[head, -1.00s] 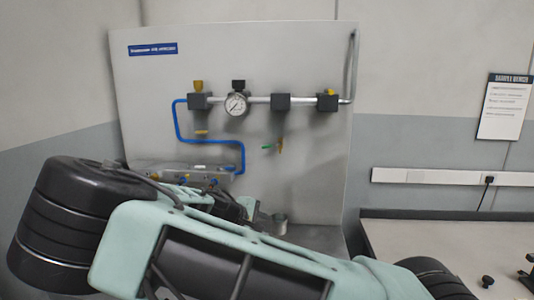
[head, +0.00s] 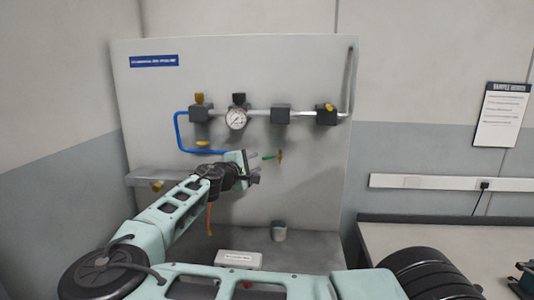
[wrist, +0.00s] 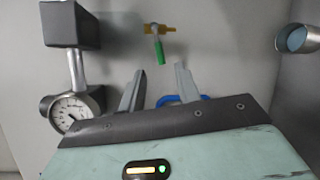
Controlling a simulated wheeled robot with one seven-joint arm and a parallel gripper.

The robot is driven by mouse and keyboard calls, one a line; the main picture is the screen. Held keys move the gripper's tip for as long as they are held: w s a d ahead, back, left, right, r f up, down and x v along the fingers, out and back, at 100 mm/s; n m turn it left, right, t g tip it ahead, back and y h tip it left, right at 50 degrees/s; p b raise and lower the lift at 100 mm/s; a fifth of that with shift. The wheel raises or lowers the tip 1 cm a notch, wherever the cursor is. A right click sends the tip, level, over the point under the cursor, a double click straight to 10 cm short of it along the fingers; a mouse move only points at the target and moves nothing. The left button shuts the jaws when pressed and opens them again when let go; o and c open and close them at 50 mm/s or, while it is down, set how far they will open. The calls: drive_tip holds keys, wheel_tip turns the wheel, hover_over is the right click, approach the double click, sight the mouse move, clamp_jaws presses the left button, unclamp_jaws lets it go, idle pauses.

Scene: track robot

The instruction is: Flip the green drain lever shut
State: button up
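The green drain lever (head: 268,157) sits on a small brass valve (head: 280,156) on the grey panel. In the head view it points left from the valve. In the wrist view the green lever (wrist: 159,51) hangs from the brass fitting (wrist: 160,29), just beyond my fingertips and roughly centred between them. My gripper (wrist: 160,68) is open and empty, its two grey fingers spread. In the head view my gripper (head: 250,171) is close to the panel, just left of and slightly below the lever. I see no contact with the lever.
Above run the pipe with a pressure gauge (head: 236,119) and dark valve blocks (head: 281,114). A blue tube (head: 177,135) bends down at left, partly hidden by my arm. A bench (head: 440,232) is at right.

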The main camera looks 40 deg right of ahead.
sight(266, 159)
drive_tip(key=p+x, duration=0.3)
drive_tip(key=x, duration=0.4)
drive_tip(key=shift+d, duration=0.25)
drive_tip(key=shift+w+d+f, duration=0.15)
drive_tip(key=shift+w+d, duration=0.05)
drive_tip(key=shift+d, duration=0.3)
clamp_jaws()
